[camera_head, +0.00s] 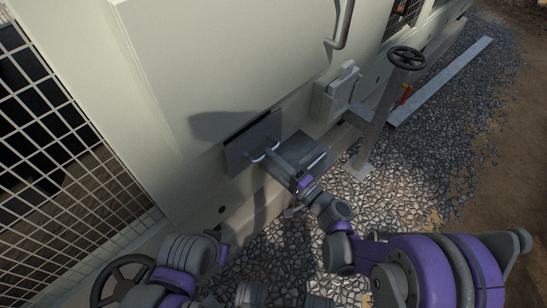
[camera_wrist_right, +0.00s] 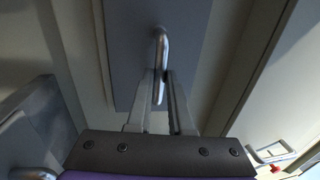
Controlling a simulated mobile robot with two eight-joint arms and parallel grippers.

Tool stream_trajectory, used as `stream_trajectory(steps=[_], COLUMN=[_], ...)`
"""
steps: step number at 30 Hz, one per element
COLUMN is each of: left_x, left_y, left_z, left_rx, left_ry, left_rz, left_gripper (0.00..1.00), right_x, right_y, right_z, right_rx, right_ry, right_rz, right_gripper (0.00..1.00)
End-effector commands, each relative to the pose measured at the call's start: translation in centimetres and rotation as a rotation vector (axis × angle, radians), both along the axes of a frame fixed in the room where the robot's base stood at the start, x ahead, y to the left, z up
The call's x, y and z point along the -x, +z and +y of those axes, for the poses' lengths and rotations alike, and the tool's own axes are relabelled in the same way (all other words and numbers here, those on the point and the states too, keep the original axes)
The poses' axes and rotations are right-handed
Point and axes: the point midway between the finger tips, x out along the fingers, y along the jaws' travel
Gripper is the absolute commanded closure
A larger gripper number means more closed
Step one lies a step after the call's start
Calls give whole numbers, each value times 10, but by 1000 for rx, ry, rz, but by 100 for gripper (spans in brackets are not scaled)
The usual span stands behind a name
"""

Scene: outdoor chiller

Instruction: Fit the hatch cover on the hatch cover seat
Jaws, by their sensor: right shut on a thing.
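The hatch cover (camera_head: 239,153) is a flat dark grey plate with a metal bar handle. It is held upright close to the pale wall. My right gripper (camera_head: 265,156) is shut on this handle. In the right wrist view the fingers (camera_wrist_right: 158,82) close around the handle (camera_wrist_right: 161,45), with the plate (camera_wrist_right: 186,30) beyond. A dark strip (camera_head: 247,125) shows along the cover's upper edge, perhaps part of the hatch cover seat. The cover hides the rest, and I cannot tell whether they touch. Left arm links show at the bottom left, but no left fingers.
A grey surface (camera_head: 306,147) lies just right of the cover. A grey box (camera_head: 338,96) is on the wall, and a post with a handwheel (camera_head: 406,58) stands on gravel. Another handwheel (camera_head: 103,283) is at the lower left, below a wire grille (camera_head: 60,120).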

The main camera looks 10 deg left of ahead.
Motion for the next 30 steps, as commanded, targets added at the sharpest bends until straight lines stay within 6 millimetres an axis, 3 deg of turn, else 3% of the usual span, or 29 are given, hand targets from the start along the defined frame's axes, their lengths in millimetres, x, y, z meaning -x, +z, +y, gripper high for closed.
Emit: stream_trajectory(steps=[25, 26, 30], left_x=[0, 0, 0], left_y=[0, 0, 0], left_z=[0, 0, 0], left_rx=[0, 0, 0], left_ry=[0, 0, 0], left_rz=[0, 0, 0], left_gripper=[50, 50, 50], right_x=[-11, -11, -11], right_y=[0, 0, 0], right_z=[17, 17, 17], right_rx=[-1, -1, -1], right_ry=[0, 0, 0], right_rz=[-1, -1, -1], right_gripper=[100, 75, 50])
